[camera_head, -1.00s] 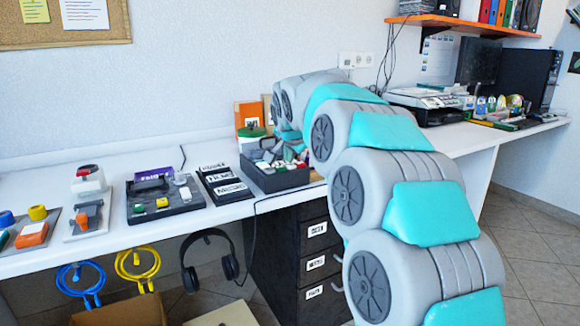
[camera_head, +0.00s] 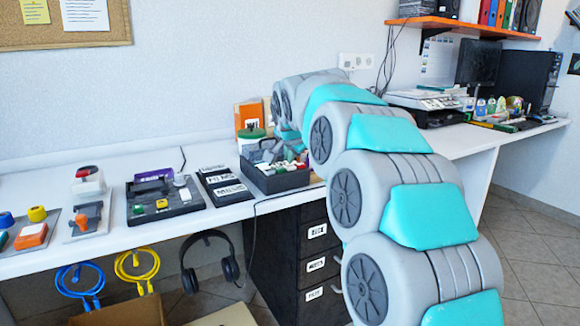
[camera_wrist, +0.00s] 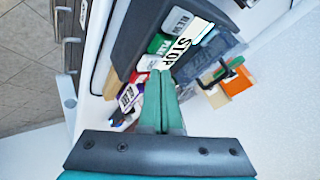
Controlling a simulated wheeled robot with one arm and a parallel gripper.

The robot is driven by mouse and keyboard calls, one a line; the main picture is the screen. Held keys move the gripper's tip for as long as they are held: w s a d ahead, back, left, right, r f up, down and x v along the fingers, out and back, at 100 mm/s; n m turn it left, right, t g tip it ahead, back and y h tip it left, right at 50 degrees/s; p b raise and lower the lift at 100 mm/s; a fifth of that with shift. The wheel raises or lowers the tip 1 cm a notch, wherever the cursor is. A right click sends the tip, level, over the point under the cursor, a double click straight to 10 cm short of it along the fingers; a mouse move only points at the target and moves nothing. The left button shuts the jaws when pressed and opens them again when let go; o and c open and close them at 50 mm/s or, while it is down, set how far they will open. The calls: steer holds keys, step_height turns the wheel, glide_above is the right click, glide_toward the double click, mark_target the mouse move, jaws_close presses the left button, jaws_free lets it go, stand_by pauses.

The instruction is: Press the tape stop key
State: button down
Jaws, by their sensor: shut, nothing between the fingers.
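The white stop key (camera_wrist: 184,44), lettered STOP, is in the wrist view on a dark key unit (camera_wrist: 140,30). A green key (camera_wrist: 160,44) and a white key lettered REW (camera_wrist: 181,20) are beside it. My gripper (camera_wrist: 161,74) is shut and empty, its teal fingertips at the lower end of the stop key. I cannot tell whether they touch it. In the head view the key unit (camera_head: 277,185) sits on the bench, with my wrist over its back part; the stop key cannot be made out there.
An orange box (camera_head: 249,115) and a green-lidded container (camera_head: 251,134) stand behind the unit. Black label plates (camera_head: 223,183) and a dark control panel (camera_head: 165,206) lie to its left. A printer (camera_head: 425,98) stands further right.

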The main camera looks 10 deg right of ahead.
mark_target(289, 168)
steer(key=shift+r, duration=0.5)
steer(key=shift+r+p, duration=1.05)
steer(key=shift+r, duration=1.4)
steer(key=s+f+n+g, duration=0.3)
steer(key=s+f, duration=0.6)
steer(key=s, duration=0.9)
steer(key=s+f+n+g, duration=0.3)
steer(key=s+f, duration=0.6)
steer(key=s, duration=0.8)
steer(key=s+f+n+g+y, duration=0.1)
steer(key=s+f+n+g, duration=0.3)
steer(key=s+f, duration=0.5)
steer(key=s+g, duration=0.1)
steer(key=s, duration=0.8)
steer(key=shift+s+d+f, duration=0.2)
steer(key=shift+s+f, duration=0.15)
